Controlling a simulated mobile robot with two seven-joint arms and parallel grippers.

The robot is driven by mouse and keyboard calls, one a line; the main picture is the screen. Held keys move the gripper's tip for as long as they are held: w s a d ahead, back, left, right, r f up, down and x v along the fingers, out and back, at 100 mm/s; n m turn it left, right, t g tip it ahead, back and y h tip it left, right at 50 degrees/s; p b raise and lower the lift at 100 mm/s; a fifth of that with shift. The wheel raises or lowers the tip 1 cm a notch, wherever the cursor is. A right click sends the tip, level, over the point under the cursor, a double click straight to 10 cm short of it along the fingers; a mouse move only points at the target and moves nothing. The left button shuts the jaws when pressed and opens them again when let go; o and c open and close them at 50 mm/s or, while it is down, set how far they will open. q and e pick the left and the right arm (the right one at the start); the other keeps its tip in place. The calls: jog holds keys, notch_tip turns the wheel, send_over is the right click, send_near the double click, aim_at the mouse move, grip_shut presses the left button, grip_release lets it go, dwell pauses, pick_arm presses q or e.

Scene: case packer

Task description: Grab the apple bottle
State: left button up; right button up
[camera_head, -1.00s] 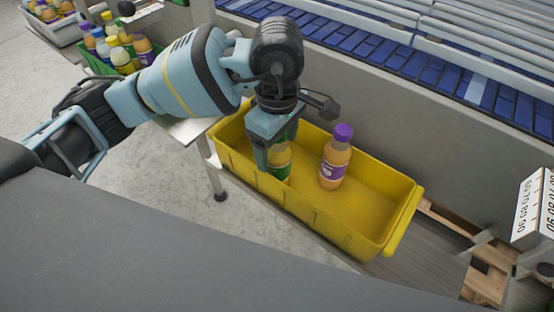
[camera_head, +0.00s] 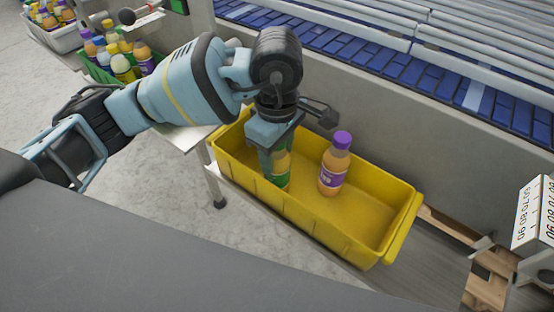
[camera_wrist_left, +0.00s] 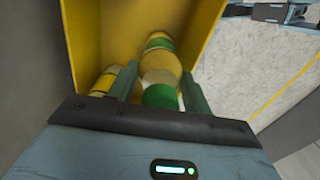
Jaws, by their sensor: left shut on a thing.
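A bottle with a green label (camera_head: 282,168) and pale yellow contents stands in the left end of the yellow bin (camera_head: 352,243). My left gripper (camera_head: 277,150) reaches down into the bin and is shut on this bottle. In the left wrist view the green-labelled bottle (camera_wrist_left: 160,68) lies between the two fingers, with its far end toward the bin floor. A bottle with a purple cap, purple label and orange contents (camera_head: 334,165) stands in the bin to the right, apart from the gripper.
A blue roller conveyor (camera_head: 400,62) runs behind a grey wall along the bin's far side. A green crate (camera_head: 97,72) with several bottles is at the upper left. A wooden pallet (camera_head: 488,287) shows at the lower right.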

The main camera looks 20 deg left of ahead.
pick_arm(q)
jog(key=shift+r, duration=0.1)
notch_tip(320, 180, up, 18)
jog(key=shift+p, duration=0.4)
